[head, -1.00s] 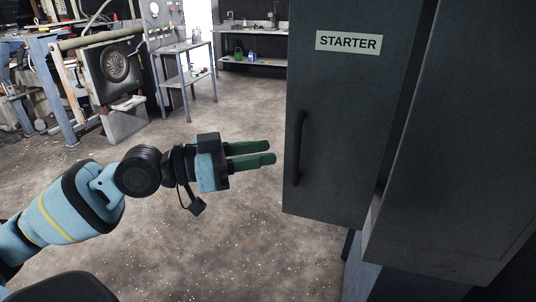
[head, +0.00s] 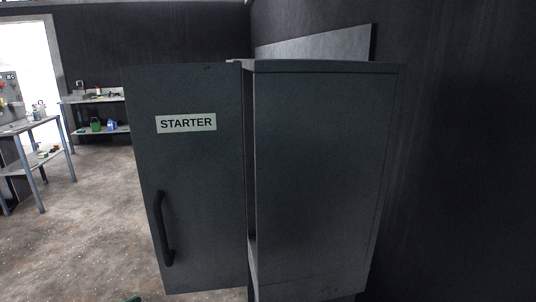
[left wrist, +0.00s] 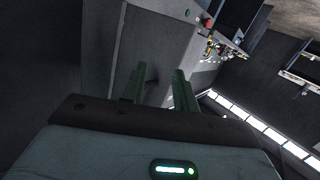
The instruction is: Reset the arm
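The grey cabinet (head: 318,170) with the door marked STARTER (head: 190,220) stands in the middle of the head view. The door stands ajar, with a dark gap along its right edge, and has a black vertical handle (head: 163,230). My left gripper (left wrist: 160,85) shows in the left wrist view with two green fingers apart and nothing between them. In the head view only a small green tip (head: 133,299) shows at the bottom edge. My right gripper is in neither view.
A dark wall (head: 455,150) rises at the right. A metal table (head: 30,125) and a shelf bench (head: 95,100) with small items stand at the far left. The concrete floor (head: 80,240) left of the cabinet is clear.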

